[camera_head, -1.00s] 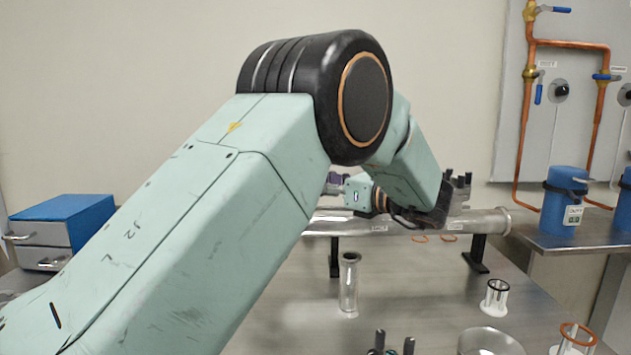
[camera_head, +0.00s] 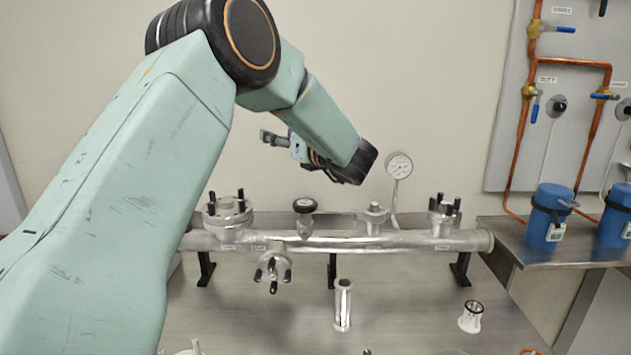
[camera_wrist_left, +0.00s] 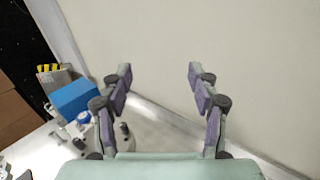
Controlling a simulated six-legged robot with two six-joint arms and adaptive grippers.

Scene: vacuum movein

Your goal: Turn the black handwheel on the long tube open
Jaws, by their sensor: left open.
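The long tube (camera_head: 390,241) lies across the table on black stands in the head view. The black handwheel (camera_head: 304,205) sits on a short stem on top of it, left of the tube's middle. My left gripper (camera_head: 272,138) is up above and a little left of the handwheel, clear of it and partly hidden by my wrist. In the left wrist view the left gripper (camera_wrist_left: 160,78) has its fingers spread with nothing between them, facing wall and table. My right gripper is not in view.
Flanged ports with black posts (camera_head: 227,213) and a pressure gauge (camera_head: 399,166) rise from the tube. A small metal cylinder (camera_head: 343,305) stands in front. Blue canisters (camera_head: 546,215) stand on a side shelf at right. A blue box (camera_wrist_left: 78,98) shows in the wrist view.

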